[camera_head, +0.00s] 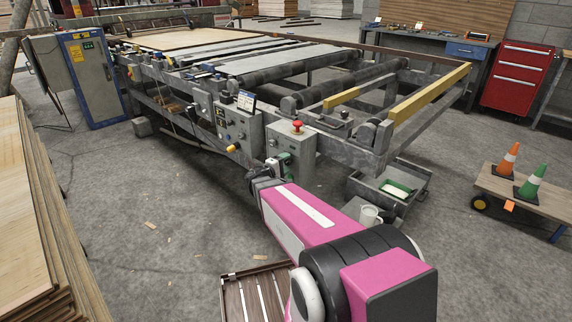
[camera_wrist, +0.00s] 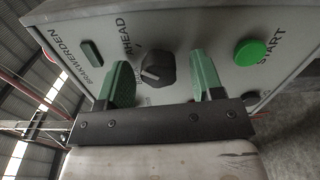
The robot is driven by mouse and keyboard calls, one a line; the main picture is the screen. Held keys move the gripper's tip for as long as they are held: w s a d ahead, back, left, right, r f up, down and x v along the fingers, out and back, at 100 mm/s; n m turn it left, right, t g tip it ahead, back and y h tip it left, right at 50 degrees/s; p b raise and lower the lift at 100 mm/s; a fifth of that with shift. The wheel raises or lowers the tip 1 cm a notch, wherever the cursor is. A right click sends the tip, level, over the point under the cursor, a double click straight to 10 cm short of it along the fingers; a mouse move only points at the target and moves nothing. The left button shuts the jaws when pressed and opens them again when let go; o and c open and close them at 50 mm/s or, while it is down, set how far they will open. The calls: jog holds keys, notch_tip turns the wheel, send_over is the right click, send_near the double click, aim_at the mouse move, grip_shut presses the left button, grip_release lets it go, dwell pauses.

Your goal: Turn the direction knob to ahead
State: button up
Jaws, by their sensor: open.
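The direction knob (camera_wrist: 157,68) is a small dark round knob on a grey control panel (camera_wrist: 190,30) in the wrist view. The word AHEAD is printed beside it, at its upper left. I cannot tell surely which mark its pointer faces. My gripper (camera_wrist: 160,60) has two green fingers, open, one on each side of the knob in the picture. Neither finger visibly touches it. In the head view my gripper (camera_head: 284,160) is at the front of the grey control box (camera_head: 302,152), and the knob cannot be made out there.
A green START button (camera_wrist: 250,52) sits to the right of the knob in the wrist view. A red mushroom button (camera_head: 297,127) tops the control box. A roller machine (camera_head: 350,148) stands behind.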

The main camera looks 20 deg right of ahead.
jog(key=v, duration=1)
jog(key=shift+s+a, duration=0.2)
jog(key=shift+a, duration=0.05)
jog(key=s+d+f+m+g+y, duration=0.4)
jog(key=s+d+f+g+y, duration=0.1)
jog(key=s+g, duration=0.2)
jog(key=s+a+f+m+g+y, duration=0.2)
jog(key=s+a+y, duration=0.3)
jog(key=y, duration=0.5)
jog(key=shift+s+a+m+y, duration=0.2)
jog(key=shift+s+m+y, duration=0.15)
jog(key=shift+m, duration=0.25)
